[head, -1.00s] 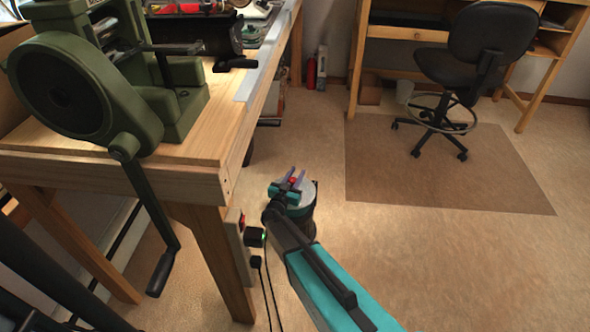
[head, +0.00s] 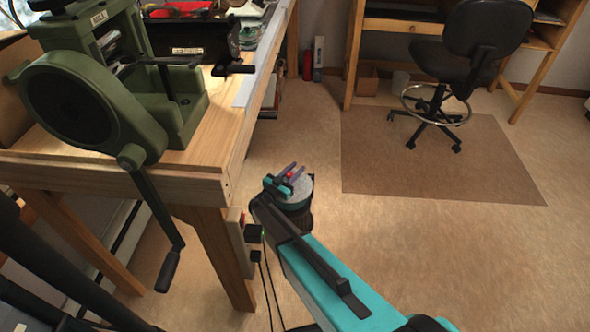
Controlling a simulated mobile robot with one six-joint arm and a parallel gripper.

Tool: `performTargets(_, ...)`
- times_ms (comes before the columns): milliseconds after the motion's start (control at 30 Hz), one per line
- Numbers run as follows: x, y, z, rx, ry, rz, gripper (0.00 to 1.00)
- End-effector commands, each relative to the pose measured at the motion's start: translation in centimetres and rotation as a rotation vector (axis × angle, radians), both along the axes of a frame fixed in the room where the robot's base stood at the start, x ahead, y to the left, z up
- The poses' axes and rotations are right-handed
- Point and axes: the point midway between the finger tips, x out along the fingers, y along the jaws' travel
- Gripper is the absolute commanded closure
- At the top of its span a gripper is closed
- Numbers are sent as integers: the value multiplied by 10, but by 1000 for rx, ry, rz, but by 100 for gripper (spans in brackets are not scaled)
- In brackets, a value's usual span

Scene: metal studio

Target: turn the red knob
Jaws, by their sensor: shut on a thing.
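The red knob (head: 290,175) is a small red spot on top of a round grey-topped stand (head: 299,191) with a dark side. The stand is on the floor beside the workbench corner. I cannot make out which way the knob is turned.
A wooden workbench (head: 190,166) with a green hand-cranked machine (head: 80,105) stands at left; its crank hangs past the edge. A power strip (head: 240,238) with cables is on the bench leg. An office chair (head: 470,70) is at back right. The floor right of the stand is clear.

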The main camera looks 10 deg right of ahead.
Motion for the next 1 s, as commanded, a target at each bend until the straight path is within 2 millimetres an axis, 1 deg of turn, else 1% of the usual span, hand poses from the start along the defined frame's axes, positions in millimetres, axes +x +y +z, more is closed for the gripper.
performTargets(33,3,2,2,-1,-1,6,95)
performTargets(200,3,2,2,-2,-3,6,95)
performTargets(233,3,2,2,-1,-2,6,68)
performTargets(300,2,1,2,-1,-2,6,56)
performTargets(333,2,1,1,-1,-2,5,54)
performTargets(733,1,0,0,-1,-1,8,54)
performTargets(1000,0,0,-1,0,-1,58,54)
